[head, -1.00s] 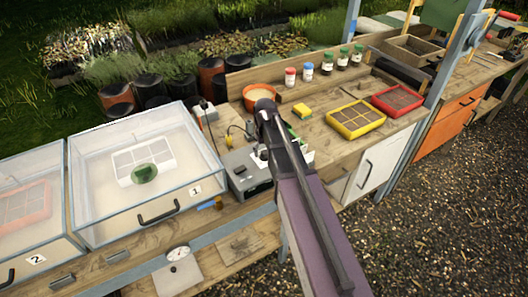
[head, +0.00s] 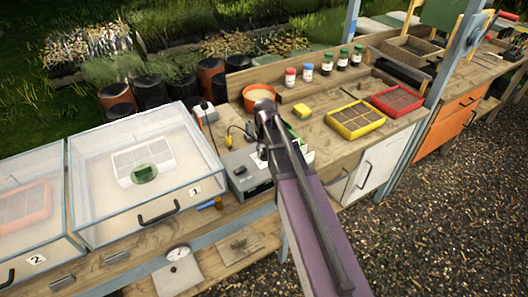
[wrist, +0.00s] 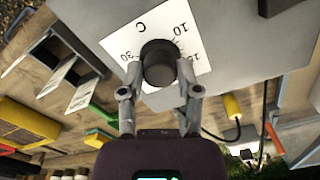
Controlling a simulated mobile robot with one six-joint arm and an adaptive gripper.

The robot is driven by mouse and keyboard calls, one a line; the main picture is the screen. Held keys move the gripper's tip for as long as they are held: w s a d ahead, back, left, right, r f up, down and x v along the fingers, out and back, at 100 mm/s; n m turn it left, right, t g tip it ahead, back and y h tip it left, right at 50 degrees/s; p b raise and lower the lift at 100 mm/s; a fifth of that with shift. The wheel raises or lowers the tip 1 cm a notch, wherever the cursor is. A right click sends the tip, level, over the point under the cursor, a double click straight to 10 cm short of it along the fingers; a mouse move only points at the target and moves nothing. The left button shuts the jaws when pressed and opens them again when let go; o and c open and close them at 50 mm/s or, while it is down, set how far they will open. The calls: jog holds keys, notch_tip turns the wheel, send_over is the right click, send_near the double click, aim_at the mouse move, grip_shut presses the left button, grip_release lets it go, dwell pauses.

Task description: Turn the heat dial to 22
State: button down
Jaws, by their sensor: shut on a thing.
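The heat dial is a dark round knob (wrist: 158,64) on a white scale card (wrist: 118,42) marked C, with 10 and 30 readable and another number partly hidden by a finger. The card is on a grey control box, seen in the head view (head: 246,172). My gripper (wrist: 160,90) has its two fingers on either side of the knob and is shut on it. In the head view my arm hides the knob. I cannot read which value the dial points to.
A clear-lidded propagator marked 1 (head: 78,206) stands left of the box. A yellow tray (head: 330,124), a red tray (head: 374,104) and a yellow sponge (head: 302,111) lie to the right. An orange pot (head: 259,94) stands behind. A cable with a yellow plug (wrist: 232,106) runs beside the box.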

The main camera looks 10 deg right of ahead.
jog(key=shift+m, duration=0.6)
jog(key=shift+c, duration=1.5)
grip_release()
jog(key=shift+s, duration=0.15)
jog(key=s+n, duration=0.2)
jog(key=s, duration=1.3)
jog(key=shift+s+a+n, duration=0.15)
jog(key=shift+s+n, duration=0.15)
jog(key=shift+s, duration=0.05)
